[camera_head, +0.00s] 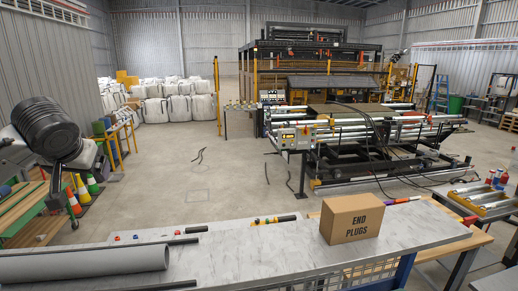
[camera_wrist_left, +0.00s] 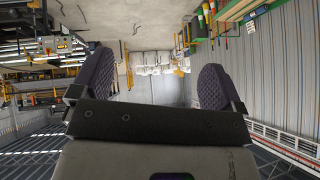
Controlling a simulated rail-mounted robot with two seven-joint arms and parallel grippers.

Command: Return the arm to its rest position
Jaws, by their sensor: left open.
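My left gripper shows in the left wrist view (camera_wrist_left: 156,66), with two dark textured finger pads spread wide apart and nothing between them. Beyond the pads, the wrist view looks out over the floor and the far white bags, turned upside down. In the head view my left gripper (camera_head: 52,152) is at the left edge, raised clear of the bench. Its dark ribbed part and pale body show there, but its fingertips are hard to make out. My right gripper is in neither view.
A roller machine (camera_head: 365,135) stands beyond open floor.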

